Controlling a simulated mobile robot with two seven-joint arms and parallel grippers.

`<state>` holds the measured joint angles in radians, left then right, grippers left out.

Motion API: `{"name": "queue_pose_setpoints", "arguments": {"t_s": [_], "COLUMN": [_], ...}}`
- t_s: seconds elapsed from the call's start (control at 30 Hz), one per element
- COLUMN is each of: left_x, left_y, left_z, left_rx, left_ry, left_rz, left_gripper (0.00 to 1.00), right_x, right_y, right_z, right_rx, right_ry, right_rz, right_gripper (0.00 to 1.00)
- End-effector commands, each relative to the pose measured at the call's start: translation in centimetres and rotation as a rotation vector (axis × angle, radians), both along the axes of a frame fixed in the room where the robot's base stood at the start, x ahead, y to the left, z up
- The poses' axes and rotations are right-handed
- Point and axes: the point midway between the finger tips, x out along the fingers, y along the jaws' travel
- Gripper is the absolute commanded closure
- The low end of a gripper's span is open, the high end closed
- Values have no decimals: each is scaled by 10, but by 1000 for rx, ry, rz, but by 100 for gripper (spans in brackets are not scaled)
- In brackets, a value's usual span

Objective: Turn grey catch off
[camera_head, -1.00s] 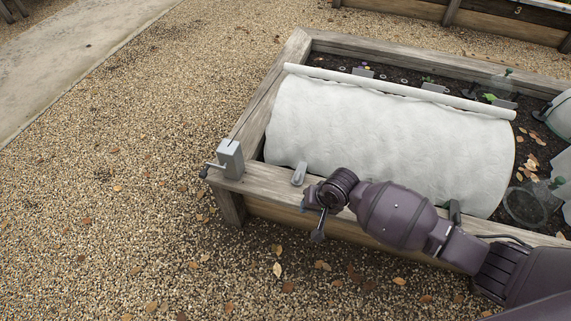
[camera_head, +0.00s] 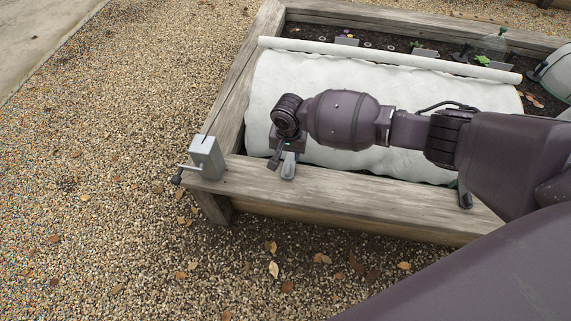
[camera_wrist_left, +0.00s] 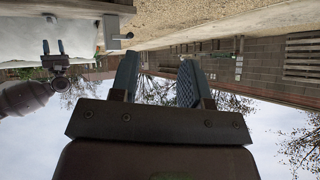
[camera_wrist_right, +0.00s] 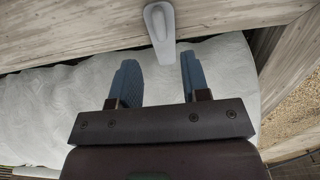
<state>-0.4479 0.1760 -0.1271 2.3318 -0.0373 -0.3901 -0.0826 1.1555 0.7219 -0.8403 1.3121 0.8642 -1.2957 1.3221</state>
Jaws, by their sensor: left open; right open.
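The grey catch (camera_head: 288,168) sits on the near plank of the raised bed, at the front edge of the white cover (camera_head: 350,85). In the right wrist view the catch (camera_wrist_right: 160,22) is a rounded lever just beyond the fingertips, left of the wooden corner. My right gripper (camera_wrist_right: 158,75) is open and empty, over the cover, with the catch ahead and outside the jaws. In the head view my right gripper (camera_head: 280,153) is beside the catch and partly hides its far end. My left gripper (camera_wrist_left: 157,78) is open and empty, away from the bed.
A grey box with a crank (camera_head: 207,157) stands on the bed's near left corner. A darker lever (camera_head: 465,196) is on the near plank further right, close under my right arm. Gravel (camera_head: 110,200) lies free in front and left.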

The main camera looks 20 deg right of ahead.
Motion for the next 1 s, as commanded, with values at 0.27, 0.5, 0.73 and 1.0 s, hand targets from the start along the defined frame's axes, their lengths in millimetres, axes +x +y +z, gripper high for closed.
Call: {"name": "queue_pose_setpoints", "arguments": {"t_s": [0.27,0.5,0.73,1.0], "left_x": [9,11,11,11], "left_y": [-6,-4,-4,-4], "left_z": [-5,-3,-2,-2], "left_rx": [10,-7,-12,-13], "left_ry": [-36,-84,-97,-96], "left_rz": [-35,-22,-18,-18], "left_gripper": [57,57,57,57], "right_x": [-4,-2,0,0], "right_y": [0,0,0,0], "right_z": [-58,-76,-76,-76], "right_rx": [0,0,0,1], "right_ry": [12,5,0,-1], "right_rz": [2,1,1,1], "right_gripper": [57,57,57,76]}}
